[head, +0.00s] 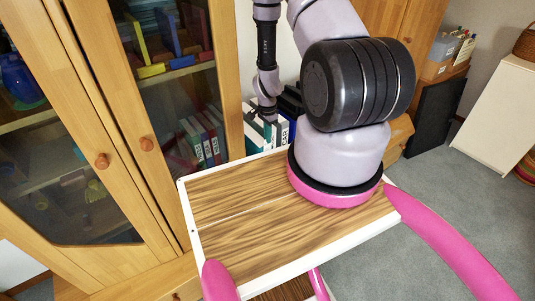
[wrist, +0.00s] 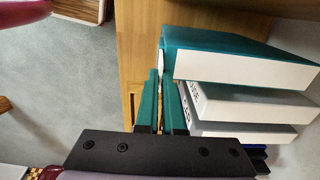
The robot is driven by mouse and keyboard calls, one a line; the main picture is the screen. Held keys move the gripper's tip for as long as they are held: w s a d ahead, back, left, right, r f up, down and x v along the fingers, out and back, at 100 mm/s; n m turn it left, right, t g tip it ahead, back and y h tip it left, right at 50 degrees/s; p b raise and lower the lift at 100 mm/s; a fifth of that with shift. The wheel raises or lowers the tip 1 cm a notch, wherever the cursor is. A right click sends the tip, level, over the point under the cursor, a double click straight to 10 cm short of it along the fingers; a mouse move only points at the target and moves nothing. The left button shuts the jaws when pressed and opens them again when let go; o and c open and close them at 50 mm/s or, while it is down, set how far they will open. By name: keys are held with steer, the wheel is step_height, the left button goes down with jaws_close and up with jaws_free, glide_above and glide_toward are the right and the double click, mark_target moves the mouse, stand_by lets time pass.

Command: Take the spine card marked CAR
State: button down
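A row of binders stands behind the wood-grain board in the head view. One pale binder spine (head: 284,132) carries a label that looks like CAR. My gripper (head: 266,118) points down at this row, its tips partly lost among the binders. In the wrist view the two teal-and-black fingers of my gripper (wrist: 161,126) stand a narrow gap apart, with a wood tone showing between them. Directly right of them is a grey binder (wrist: 250,103) with small dark print on its edge, too small to read. I see no card clearly held. The fingertips lie close beside the binders.
A teal binder (wrist: 240,52) lies beside the grey one in the wrist view. The wood-grain board (head: 240,215) with white rim is in front of the row. A glass-door cabinet (head: 110,130) with more labelled binders is at left.

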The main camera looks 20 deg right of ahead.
steer(key=shift+r, duration=0.3)
steer(key=shift+r, duration=3.95)
